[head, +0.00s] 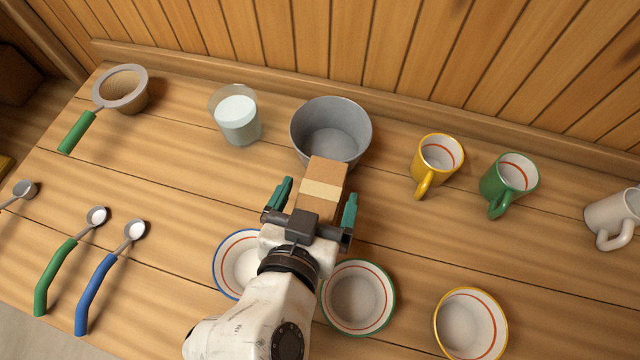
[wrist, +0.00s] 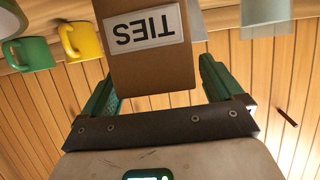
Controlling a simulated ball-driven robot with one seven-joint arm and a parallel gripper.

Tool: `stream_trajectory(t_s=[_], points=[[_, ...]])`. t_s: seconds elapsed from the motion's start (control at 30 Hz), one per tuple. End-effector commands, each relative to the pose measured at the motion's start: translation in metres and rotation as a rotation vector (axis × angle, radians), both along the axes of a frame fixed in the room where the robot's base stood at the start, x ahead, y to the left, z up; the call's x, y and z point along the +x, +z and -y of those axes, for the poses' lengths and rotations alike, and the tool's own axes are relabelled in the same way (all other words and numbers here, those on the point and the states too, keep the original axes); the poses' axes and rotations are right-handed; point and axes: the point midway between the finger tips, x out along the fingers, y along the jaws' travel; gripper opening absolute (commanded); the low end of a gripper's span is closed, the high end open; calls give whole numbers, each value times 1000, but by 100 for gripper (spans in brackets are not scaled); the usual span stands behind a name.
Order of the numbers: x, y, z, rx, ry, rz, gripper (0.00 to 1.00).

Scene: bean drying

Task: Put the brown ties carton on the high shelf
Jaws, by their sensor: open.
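The brown ties carton (head: 326,174) stands on the table just in front of a grey bowl. In the wrist view the carton (wrist: 150,62) shows a white label reading TIES, upside down. My gripper (head: 316,203) is open, its green fingers on either side of the near part of the carton. In the wrist view my gripper (wrist: 158,88) has a finger on each side of the carton, with no clear grip on it. The high shelf is not visible in either view.
The grey bowl (head: 331,128) is right behind the carton, with a glass (head: 237,116) to its left. Yellow (head: 437,163) and green (head: 509,183) mugs stand right. Bowls with blue (head: 226,262) and green (head: 357,322) rims flank my arm. A plank wall (head: 400,40) closes the back.

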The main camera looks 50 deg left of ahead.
Motion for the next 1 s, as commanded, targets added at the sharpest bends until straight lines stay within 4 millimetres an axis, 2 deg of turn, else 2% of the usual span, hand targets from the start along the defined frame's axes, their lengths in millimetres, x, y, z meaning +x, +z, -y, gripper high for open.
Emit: stream_trajectory(t_s=[0.17, 0.43, 1.0], points=[[15, -6, -9, -1, -1, 2, 94], [17, -8, -10, 0, -1, 0, 94], [17, -8, -10, 0, -1, 0, 39]])
